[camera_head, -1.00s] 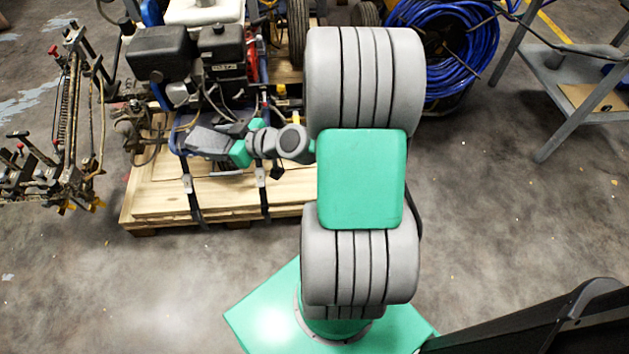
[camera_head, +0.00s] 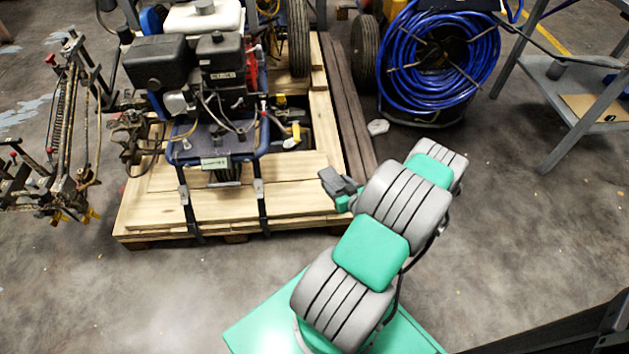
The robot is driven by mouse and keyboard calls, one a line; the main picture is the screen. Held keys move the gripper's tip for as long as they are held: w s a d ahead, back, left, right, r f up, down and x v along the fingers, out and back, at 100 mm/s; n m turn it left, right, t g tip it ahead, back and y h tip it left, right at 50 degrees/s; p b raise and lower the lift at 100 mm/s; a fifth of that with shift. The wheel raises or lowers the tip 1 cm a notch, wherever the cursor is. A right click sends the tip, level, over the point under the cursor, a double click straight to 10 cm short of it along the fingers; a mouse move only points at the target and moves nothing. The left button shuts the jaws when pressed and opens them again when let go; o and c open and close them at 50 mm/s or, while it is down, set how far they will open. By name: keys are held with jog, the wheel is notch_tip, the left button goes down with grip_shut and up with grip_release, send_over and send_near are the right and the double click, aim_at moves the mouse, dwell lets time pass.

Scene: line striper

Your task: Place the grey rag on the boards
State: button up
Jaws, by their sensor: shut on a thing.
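My gripper (camera_head: 337,182) is at the right front of the pale wooden pallet, left of my bent arm. It is shut on a small grey thing, which I take to be the grey rag; at this size I can barely tell it from the grey fingers. Long dark boards (camera_head: 345,92) lie along the pallet's right side, behind my gripper. The pallet's own pale boards (camera_head: 295,188) are bare just left of my gripper. I cannot tell whether the held thing touches any wood.
A machine with an engine (camera_head: 215,75) is strapped on the pallet (camera_head: 160,215). A small pale lump (camera_head: 378,127) lies right of the dark boards. A blue hose reel (camera_head: 440,60) and a grey metal stand (camera_head: 570,85) are at right. Floor in front is clear.

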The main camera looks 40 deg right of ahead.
aim_at(336, 172)
jog(key=d, duration=0.2)
jog(key=w, duration=0.1)
jog(key=shift+d+r, duration=0.3)
jog(key=shift+d, duration=0.1)
jog(key=w+f+b, duration=0.2)
jog(key=w+f, duration=0.1)
jog(key=w, duration=0.1)
jog(key=w+f+b, duration=0.2)
jog(key=w+f, duration=0.1)
jog(key=w, duration=0.1)
jog(key=w+f+b, duration=0.2)
jog(key=w+f, duration=0.1)
jog(key=w, duration=0.2)
jog(key=shift+d+f, duration=0.1)
jog(key=shift+d, duration=0.3)
jog(key=shift+w+f+b, duration=0.15)
jog(key=shift+f+b, duration=0.4)
jog(key=shift+f, duration=0.45)
jog(key=shift+w+f+b, duration=0.1)
jog(key=shift+f+b, duration=0.45)
jog(key=shift+f, duration=0.4)
jog(key=o, duration=1.6)
